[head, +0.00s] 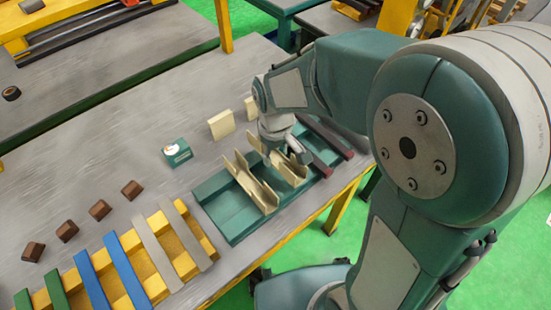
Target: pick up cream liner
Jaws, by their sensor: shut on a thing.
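My gripper (279,148) points down over the green tray (215,205) on the near side of the bench. It is shut on a cream liner (292,168), a pale folded channel. The fingertips are partly hidden by the gripper body and the liner. I cannot tell whether the held liner touches the tray. Another cream channel-shaped liner (250,185) lies in the tray just left of the gripper.
Two dark red bars (328,138) lie right of the gripper. Two cream blocks (221,124) and a small green box (177,152) stand behind the tray. A yellow rack (185,262) with grey, blue and green strips is at front left, near several brown blocks (99,209).

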